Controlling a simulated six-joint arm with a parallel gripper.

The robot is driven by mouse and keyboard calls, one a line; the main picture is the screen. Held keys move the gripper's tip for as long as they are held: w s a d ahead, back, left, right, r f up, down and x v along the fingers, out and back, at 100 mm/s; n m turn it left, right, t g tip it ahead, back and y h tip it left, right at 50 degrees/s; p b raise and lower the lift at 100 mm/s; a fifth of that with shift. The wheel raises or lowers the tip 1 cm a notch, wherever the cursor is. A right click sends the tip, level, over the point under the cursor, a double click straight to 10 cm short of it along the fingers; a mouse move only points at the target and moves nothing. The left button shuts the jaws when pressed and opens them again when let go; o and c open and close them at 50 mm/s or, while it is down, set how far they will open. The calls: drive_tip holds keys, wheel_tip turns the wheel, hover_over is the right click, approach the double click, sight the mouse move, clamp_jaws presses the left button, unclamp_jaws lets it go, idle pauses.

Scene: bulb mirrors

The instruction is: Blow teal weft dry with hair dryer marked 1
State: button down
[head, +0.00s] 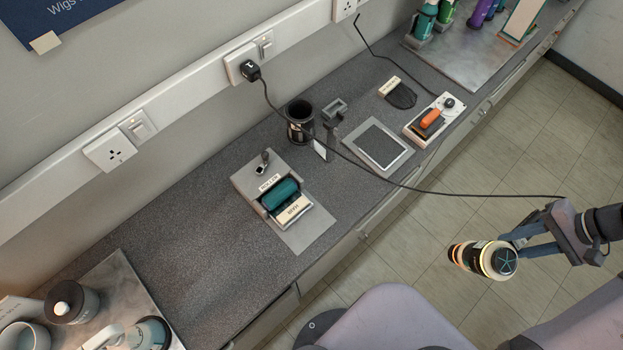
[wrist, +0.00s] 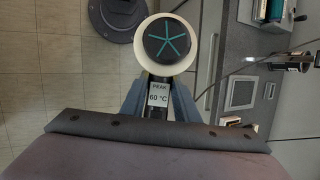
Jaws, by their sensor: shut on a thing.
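The teal weft (head: 282,193) lies rolled in a grey clamp-like holder (head: 254,177) on the counter, behind a cream label block. My gripper (head: 516,241) is at the right, out over the floor beyond the counter's front edge, far from the weft. It is shut on a hair dryer (head: 470,257), a dark barrel with cream bands and a star-patterned end. In the wrist view the dryer's round end (wrist: 167,43) shows a teal star, and its handle carries a label (wrist: 158,95) reading "PEAK 60 °C". No mark 1 is legible on the dryer.
A black cord (head: 400,184) runs from a wall plug (head: 250,70) across the counter to my gripper. A black cup (head: 300,121), a framed dark pad (head: 380,146) and a white box with an orange part (head: 434,121) stand right of the weft.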

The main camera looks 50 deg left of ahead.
sight(511, 254)
drive_tip(key=shift+s, duration=1.6)
drive_tip(key=shift+w, duration=0.1)
drive_tip(key=shift+w, duration=1.7)
drive_tip(key=shift+s+p, duration=0.55)
drive_tip(key=shift+s, duration=1.25)
